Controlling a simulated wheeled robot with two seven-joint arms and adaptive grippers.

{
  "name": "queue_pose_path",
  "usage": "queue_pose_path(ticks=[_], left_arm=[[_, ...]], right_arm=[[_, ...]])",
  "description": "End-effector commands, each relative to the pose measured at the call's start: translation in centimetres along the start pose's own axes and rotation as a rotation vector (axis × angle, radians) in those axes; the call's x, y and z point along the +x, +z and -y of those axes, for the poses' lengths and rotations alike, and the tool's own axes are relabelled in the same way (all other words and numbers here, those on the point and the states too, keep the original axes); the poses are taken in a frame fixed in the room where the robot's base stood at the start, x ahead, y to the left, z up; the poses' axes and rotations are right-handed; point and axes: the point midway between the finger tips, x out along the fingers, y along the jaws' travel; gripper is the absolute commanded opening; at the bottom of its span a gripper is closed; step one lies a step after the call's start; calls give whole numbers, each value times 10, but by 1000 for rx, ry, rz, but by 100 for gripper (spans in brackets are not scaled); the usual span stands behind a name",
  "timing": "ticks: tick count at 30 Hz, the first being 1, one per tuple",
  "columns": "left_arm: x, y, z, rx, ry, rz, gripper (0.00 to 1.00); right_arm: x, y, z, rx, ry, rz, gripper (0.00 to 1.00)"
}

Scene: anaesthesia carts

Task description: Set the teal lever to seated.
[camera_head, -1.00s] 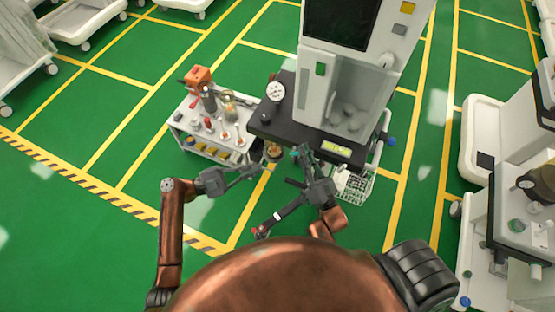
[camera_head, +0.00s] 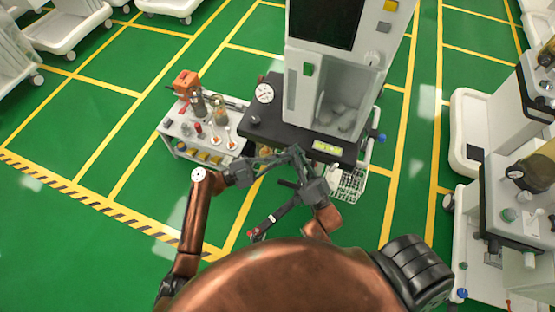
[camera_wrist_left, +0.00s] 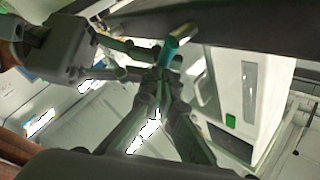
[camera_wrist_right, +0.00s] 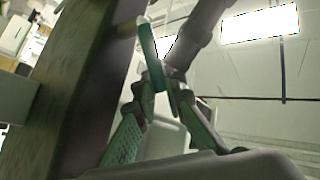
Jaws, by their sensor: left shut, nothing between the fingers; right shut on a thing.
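The teal lever (camera_wrist_right: 153,62) is a short teal bar with a pale end, close to the underside edge of the cart's dark counter. It also shows in the left wrist view (camera_wrist_left: 180,46). My right gripper (camera_wrist_right: 158,92) is shut on the lever near its lower part. In the head view my right gripper (camera_head: 296,152) is just in front of the counter, partly overlapping my left gripper (camera_head: 276,160). My left gripper (camera_wrist_left: 166,76) is shut and empty, its fingertips close to the lever and the right fingers. Whether they touch cannot be told.
The tall anaesthesia cart (camera_head: 300,100) has a dark counter (camera_head: 268,120) with a gauge on it. A white side table (camera_head: 170,130) with bottles and tools stands left of it. A wire basket (camera_head: 350,184) hangs at right. Green floor is open at left.

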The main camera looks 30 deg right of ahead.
Motion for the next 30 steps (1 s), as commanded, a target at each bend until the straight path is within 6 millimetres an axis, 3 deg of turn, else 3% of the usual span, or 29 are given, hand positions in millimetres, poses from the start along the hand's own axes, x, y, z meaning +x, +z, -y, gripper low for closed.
queue_pose_path(ticks=[22,23,30], left_arm=[[10,7,-3,36,38,35,0],[11,7,-3,35,38,35,0],[12,7,-4,34,38,35,0]], right_arm=[[-1,0,1,-2,-1,1,0],[-1,0,1,-2,-1,1,11],[0,0,2,0,-4,-1,28]])
